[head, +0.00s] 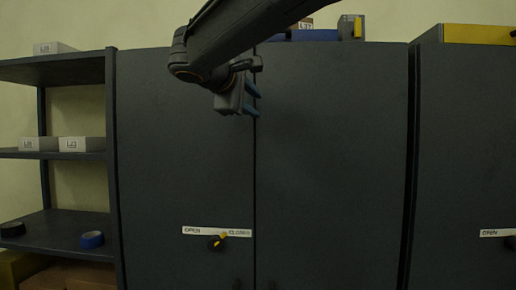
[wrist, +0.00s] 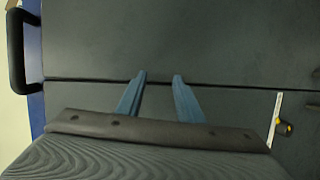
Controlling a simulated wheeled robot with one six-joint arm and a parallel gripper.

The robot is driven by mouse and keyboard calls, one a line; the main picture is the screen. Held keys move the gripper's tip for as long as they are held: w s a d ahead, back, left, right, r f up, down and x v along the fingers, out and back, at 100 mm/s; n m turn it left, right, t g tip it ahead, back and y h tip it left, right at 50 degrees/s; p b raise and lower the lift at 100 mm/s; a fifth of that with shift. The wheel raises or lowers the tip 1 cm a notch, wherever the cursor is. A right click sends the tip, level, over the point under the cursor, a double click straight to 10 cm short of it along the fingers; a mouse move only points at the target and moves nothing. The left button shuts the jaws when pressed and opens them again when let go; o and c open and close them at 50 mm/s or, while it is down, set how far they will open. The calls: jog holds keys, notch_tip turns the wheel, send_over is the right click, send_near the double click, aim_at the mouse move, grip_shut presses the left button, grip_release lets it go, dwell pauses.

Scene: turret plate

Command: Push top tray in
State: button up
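No tray that I can name as the top tray shows clearly. A blue flat thing (head: 314,35) lies on top of the dark cabinet (head: 330,150), partly behind my arm; I cannot tell whether it is a tray. In the wrist view a blue edge (wrist: 35,60) with a black handle (wrist: 16,50) shows at the far left. My gripper (head: 253,100) is in front of the upper part of the cabinet, close to the seam between its two doors. In the wrist view its two blue fingers (wrist: 159,78) are apart with nothing between them.
The cabinet doors are shut. A yellow-marked knob (head: 217,242) sits under an OPEN/CLOSED label (head: 217,232). A shelf rack (head: 55,155) with white boxes and tape rolls stands at left. Another cabinet (head: 468,150) with a yellow box (head: 478,34) on top stands at right.

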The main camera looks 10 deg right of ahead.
jog(key=f, duration=0.4)
jog(key=d+f+g+y, duration=0.1)
jog(key=f, duration=0.2)
jog(key=f+g, duration=0.1)
jog(key=f, duration=0.3)
jog(key=shift+d+f, duration=0.2)
jog(key=shift+f, duration=0.1)
jog(key=s+d+f+m+g+y+b, duration=0.15)
jog(key=s+f, duration=0.35)
jog(key=f, duration=0.6)
jog(key=s+d+f+m+g+y, duration=0.1)
jog(key=s+f+m+g+y, duration=0.2)
jog(key=f, duration=0.9)
jog(key=s+d+f+m+g+y, duration=0.1)
jog(key=s+f+g, duration=0.1)
jog(key=s+f, duration=0.65)
jog(key=s+f+m+g+y, duration=0.2)
jog(key=s+f+m, duration=0.3)
jog(key=f, duration=0.8)
jog(key=s+b, duration=0.1)
jog(key=s, duration=0.2)
jog(key=shift+a+f+y, duration=0.2)
jog(key=shift+a+y, duration=0.15)
jog(key=shift+a, duration=0.05)
jog(key=shift+d, duration=0.1)
